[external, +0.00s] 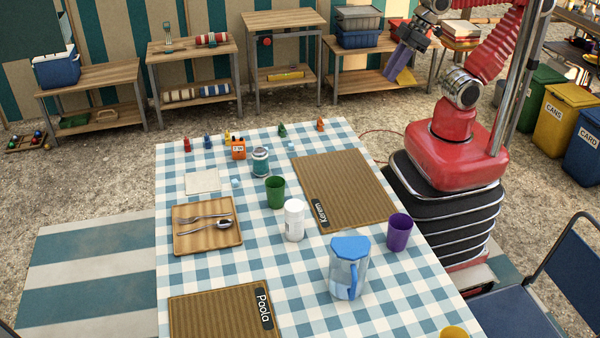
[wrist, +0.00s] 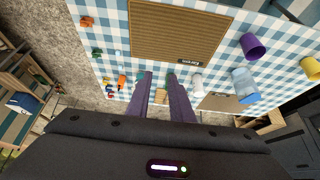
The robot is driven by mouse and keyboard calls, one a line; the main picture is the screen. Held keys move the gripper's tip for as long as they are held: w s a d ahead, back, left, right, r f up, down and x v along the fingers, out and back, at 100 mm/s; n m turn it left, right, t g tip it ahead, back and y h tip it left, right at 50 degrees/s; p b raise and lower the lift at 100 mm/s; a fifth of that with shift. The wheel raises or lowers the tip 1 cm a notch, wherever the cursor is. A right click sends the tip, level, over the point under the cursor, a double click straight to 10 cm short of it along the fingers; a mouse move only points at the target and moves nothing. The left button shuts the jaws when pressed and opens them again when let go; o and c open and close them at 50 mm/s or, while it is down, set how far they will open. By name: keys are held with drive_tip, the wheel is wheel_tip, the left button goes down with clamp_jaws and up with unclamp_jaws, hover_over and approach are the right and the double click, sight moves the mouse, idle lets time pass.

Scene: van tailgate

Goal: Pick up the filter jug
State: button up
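The filter jug (external: 348,270) is clear with a blue lid and a blue handle. It stands upright on the checked tablecloth, toward the near right of the table. It also shows in the wrist view (wrist: 243,84), right of my fingers. My gripper (external: 398,66) is raised beyond the far right corner of the table, well away from the jug. In the wrist view its two purple fingers (wrist: 160,80) are apart with a gap between them. I see nothing held between them.
A purple cup (external: 399,232) stands close right of the jug. A white canister (external: 294,220) and a green cup (external: 275,192) stand farther back. A Karem placemat (external: 345,185) lies bare behind the jug. A blue chair (external: 540,285) is at the right edge.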

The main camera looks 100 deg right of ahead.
drive_tip(key=w+a+r+n+h, duration=0.1)
drive_tip(key=w+a+r+n, duration=0.15)
drive_tip(key=w+n, duration=0.3)
drive_tip(key=w+a+r+n+h, duration=0.1)
drive_tip(key=w+a+r+n, duration=0.15)
drive_tip(key=w+n, duration=0.3)
drive_tip(key=w+a+n+t+h, duration=0.2)
drive_tip(key=w+a+n, duration=0.65)
drive_tip(key=a, duration=0.55)
drive_tip(key=s+a+f+n+t+y, duration=0.1)
drive_tip(key=a+n+t+y, duration=0.15)
drive_tip(key=a+n, duration=1.05)
drive_tip(key=a+f+n+t+y, duration=0.1)
drive_tip(key=a+f+n+t, duration=0.2)
drive_tip(key=a, duration=2)
wheel_tip(320, 180, down, 26)
drive_tip(key=shift+d+r, duration=0.2)
drive_tip(key=shift+w+n+t, duration=0.1)
drive_tip(key=shift+n+t, duration=0.15)
